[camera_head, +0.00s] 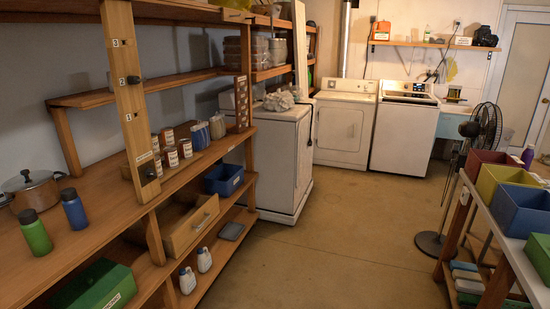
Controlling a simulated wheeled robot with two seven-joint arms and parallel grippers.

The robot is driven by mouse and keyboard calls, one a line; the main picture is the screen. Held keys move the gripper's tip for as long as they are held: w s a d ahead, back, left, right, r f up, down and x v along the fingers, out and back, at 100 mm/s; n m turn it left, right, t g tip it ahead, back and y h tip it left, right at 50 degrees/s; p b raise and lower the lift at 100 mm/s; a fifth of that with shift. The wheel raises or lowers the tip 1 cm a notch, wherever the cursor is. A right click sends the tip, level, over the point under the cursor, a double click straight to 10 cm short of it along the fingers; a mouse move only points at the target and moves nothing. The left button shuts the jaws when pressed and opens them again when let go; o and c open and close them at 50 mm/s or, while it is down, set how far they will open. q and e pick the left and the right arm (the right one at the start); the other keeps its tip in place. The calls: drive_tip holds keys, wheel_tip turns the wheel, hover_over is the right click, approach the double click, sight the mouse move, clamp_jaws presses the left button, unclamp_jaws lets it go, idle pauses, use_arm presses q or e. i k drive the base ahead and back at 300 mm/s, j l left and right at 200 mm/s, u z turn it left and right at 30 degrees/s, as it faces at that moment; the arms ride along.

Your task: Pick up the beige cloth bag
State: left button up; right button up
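A crumpled pale grey-beige bundle (279,101) lies on top of the nearest white appliance, beyond the end of the wooden shelving. It looks like cloth or a bag, but it is too small to tell whether it is the beige cloth bag. No other beige bag can be made out. Neither of my grippers is in view.
Wooden shelving (95,225) on the left holds bottles, jars, a pot and bins. The white appliance (275,150) adjoins its far end. A rack with coloured bins (520,208) and a black fan (482,130) stand right. The middle floor (350,230) is clear.

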sight(218, 126)
drive_tip(key=i+l+u, duration=0.2)
drive_tip(key=i, duration=1.55)
drive_tip(key=i+j, duration=0.05)
drive_tip(key=j, duration=0.1)
